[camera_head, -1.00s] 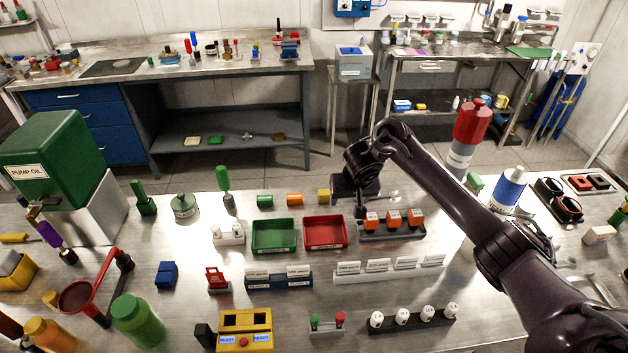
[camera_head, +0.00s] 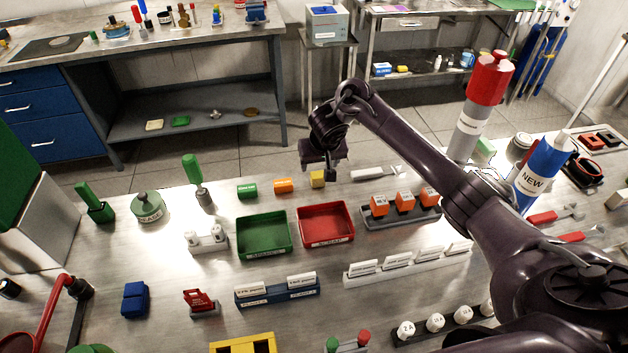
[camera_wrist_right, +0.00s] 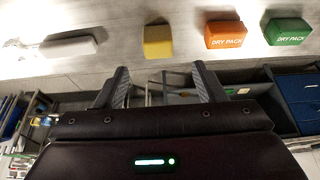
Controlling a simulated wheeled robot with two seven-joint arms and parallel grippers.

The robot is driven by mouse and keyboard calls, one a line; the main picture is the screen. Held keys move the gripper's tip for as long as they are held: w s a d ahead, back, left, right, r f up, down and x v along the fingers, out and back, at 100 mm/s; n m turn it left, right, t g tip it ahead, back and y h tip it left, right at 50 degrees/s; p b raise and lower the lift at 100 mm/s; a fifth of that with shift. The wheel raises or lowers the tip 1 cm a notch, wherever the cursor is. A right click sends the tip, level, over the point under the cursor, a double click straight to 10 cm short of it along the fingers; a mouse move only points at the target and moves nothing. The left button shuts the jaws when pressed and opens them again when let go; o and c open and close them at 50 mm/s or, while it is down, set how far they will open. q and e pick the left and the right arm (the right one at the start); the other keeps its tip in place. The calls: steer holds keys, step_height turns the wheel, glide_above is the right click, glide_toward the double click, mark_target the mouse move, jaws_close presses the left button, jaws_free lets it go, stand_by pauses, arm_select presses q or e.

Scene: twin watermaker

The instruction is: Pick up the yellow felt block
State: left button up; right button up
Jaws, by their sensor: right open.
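The yellow felt block (camera_head: 317,179) is small and sits near the far edge of the steel bench, at the right end of a short row with an orange and a green block. My right gripper (camera_head: 318,168) is open and empty, just at the far side of the yellow block in the head view and partly overlapping it. In the right wrist view the yellow block (camera_wrist_right: 158,41) lies beyond the two spread fingertips (camera_wrist_right: 160,80), roughly centred between them and apart from them. My left gripper is not in view.
The orange DRY PACK block (camera_head: 284,186) and green DRY PACK block (camera_head: 247,191) lie to the left. A pale handled tool (camera_head: 375,174) lies to the right. Green (camera_head: 264,252) and red (camera_head: 326,243) trays stand nearer, with a rack of orange blocks (camera_head: 370,221) beside them.

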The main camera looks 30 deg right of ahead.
mark_target(318, 175)
steer(key=x, duration=0.2)
steer(key=shift+w+f, duration=0.25)
steer(key=shift+f, duration=0.05)
steer(key=x, duration=0.5)
steer(key=shift+s+d+f, duration=0.1)
steer(key=shift+s+f, duration=0.15)
steer(key=shift+f, duration=0.05)
steer(key=shift+w+f, duration=0.1)
steer(key=shift+c, duration=1.1)
steer(key=c, duration=0.8)
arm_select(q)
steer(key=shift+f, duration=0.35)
